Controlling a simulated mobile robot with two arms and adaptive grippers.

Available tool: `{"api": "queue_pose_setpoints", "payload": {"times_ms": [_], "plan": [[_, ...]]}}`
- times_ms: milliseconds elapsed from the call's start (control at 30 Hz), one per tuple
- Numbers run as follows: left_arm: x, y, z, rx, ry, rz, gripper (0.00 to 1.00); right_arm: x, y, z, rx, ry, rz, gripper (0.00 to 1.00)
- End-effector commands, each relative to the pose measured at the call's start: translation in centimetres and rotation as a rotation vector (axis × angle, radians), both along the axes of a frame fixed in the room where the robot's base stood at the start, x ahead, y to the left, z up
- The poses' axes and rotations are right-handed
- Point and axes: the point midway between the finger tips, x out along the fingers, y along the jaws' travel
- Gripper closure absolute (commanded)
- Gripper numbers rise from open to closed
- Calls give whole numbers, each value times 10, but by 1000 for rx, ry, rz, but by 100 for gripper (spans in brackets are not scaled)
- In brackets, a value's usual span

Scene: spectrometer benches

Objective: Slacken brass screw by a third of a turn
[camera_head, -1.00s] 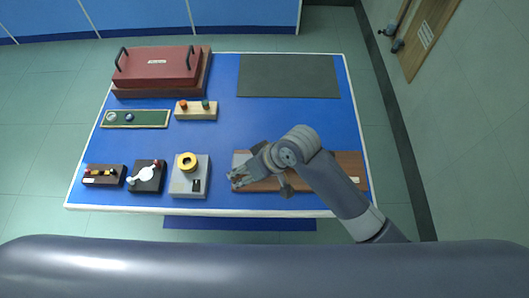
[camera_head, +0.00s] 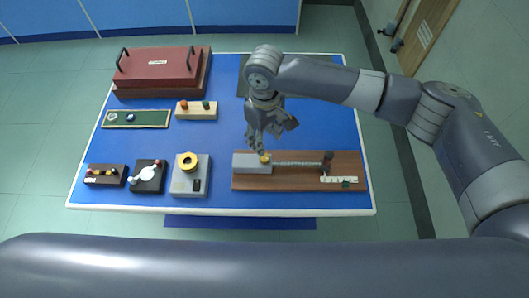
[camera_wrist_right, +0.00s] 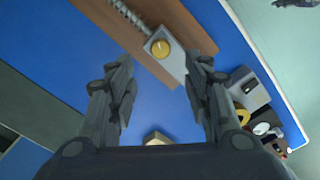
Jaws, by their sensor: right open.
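The brass screw (camera_head: 265,157) is a small yellow knob at the right end of a grey block (camera_head: 250,164) on a wooden board (camera_head: 300,184). In the right wrist view the brass screw (camera_wrist_right: 160,49) sits on the block's face, beyond and between my fingertips. My right gripper (camera_head: 259,140) points down just behind the screw in the head view. In the right wrist view my right gripper (camera_wrist_right: 160,68) has its fingers wide apart with nothing between them. My left gripper is in neither view.
A coil spring (camera_head: 297,163) runs from the block to a dark post (camera_head: 328,160). A white scale (camera_head: 338,181) lies on the board. A grey box with a yellow ring (camera_head: 188,160) stands to the left. A dark red case (camera_head: 157,65) stands at the back left.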

Motion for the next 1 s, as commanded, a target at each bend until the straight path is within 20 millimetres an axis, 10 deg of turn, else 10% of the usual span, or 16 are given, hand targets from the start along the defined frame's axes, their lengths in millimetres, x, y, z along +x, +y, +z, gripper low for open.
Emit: {"api": "queue_pose_setpoints", "payload": {"times_ms": [500, 900, 1000], "plan": [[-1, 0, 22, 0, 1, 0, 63, -1, 1, -86, 1, 0, 1, 54], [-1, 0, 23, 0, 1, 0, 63, -1, 1, -97, 2, -1, 3, 54], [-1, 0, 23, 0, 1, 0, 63, -1, 1, -96, 2, -1, 3, 72]]}}
